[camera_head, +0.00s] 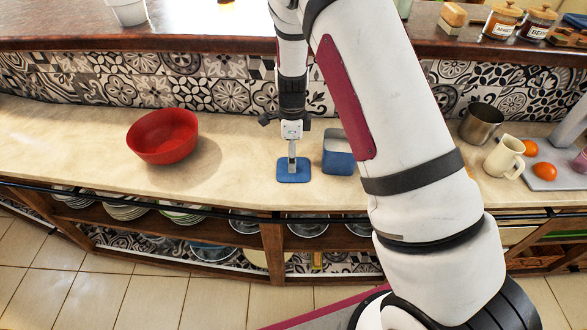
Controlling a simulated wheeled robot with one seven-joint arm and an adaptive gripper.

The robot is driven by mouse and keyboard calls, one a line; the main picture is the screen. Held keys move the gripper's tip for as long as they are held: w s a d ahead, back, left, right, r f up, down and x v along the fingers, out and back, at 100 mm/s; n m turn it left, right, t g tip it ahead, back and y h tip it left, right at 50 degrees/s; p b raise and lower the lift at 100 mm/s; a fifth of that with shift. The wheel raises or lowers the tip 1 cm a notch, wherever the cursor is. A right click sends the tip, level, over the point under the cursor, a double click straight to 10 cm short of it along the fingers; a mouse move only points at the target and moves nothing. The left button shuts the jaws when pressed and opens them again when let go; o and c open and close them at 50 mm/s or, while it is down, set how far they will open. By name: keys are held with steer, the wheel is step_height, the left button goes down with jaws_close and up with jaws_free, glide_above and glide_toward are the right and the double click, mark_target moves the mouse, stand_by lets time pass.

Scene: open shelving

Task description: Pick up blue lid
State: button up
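The blue lid (294,176) lies flat on the pale countertop, near its front edge. My gripper (292,164) points straight down right over the lid. Its fingertips are at or just above the middle of the lid; I cannot tell whether they touch it. The fingers look close together, but I cannot tell whether they hold anything. An open blue box (339,161) stands just right of the lid, partly hidden by my arm.
A red bowl (163,137) sits left on the counter (60,140). To the right are a metal pot (481,123), a cream jug (504,158) and a grey board (553,175) with orange fruit. A raised ledge (190,22) holds jars behind. Shelves with dishes lie below.

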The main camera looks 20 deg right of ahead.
steer(key=shift+w+d+f+p, duration=0.1)
steer(key=shift+f+p, duration=0.2)
steer(key=shift+f, duration=1)
steer(key=shift+w+d+f+p, duration=0.1)
steer(key=shift+f+p, duration=0.2)
steer(key=shift+f, duration=0.95)
steer(key=shift+s, duration=0.1)
jaws_close()
